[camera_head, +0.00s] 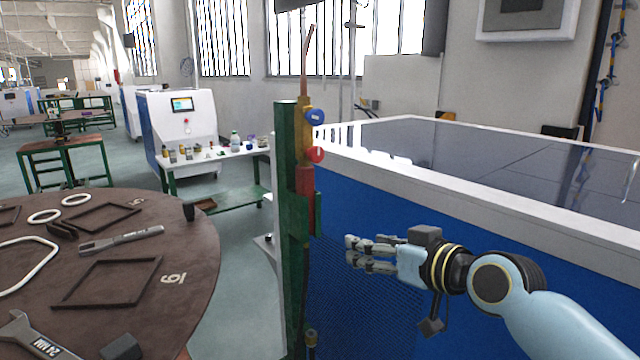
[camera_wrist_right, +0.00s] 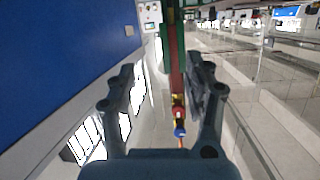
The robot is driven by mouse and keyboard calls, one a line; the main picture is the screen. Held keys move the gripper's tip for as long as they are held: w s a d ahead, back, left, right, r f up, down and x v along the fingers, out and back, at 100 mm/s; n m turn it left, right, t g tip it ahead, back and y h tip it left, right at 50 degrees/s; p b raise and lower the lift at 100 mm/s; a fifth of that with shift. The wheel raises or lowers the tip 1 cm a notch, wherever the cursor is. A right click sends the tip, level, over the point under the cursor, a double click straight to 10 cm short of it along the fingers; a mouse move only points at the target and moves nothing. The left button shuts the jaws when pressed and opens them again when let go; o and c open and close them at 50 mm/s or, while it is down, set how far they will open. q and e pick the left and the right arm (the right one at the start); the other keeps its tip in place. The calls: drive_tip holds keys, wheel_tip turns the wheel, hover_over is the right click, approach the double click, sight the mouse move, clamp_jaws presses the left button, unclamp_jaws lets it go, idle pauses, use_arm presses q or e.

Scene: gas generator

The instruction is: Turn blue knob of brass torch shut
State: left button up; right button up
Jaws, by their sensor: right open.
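The brass torch (camera_head: 304,140) hangs upright on a green post (camera_head: 290,240), its copper tip pointing up. The blue knob (camera_head: 315,117) sticks out at its upper right, with a red knob (camera_head: 316,154) below it. In the right wrist view the blue knob (camera_wrist_right: 180,133) shows low between the fingers, with the torch (camera_wrist_right: 178,105) beyond it. My right gripper (camera_head: 350,253) is open and empty, to the right of the post and below both knobs. It also frames the wrist view (camera_wrist_right: 165,85), touching nothing that I can see. My left gripper is not in view.
A round brown table (camera_head: 190,240) with frames, rings and wrenches stands at the left. A large blue and white machine (camera_head: 480,215) fills the right, behind my right arm. A bench (camera_head: 225,158) with small items stands further back.

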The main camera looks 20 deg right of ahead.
sight(319, 116)
wheel_tip(319, 116, up, 20)
drive_tip(key=w+a+n+t+y+p, duration=0.1)
drive_tip(key=a+n+t+y+p, duration=0.1)
drive_tip(key=t+p, duration=0.15)
drive_tip(key=shift+g, duration=0.45)
drive_tip(key=p+x, duration=0.1)
drive_tip(key=x, duration=1)
drive_tip(key=shift+d+f+p, duration=0.2)
drive_tip(key=shift+p, duration=0.2)
clamp_jaws()
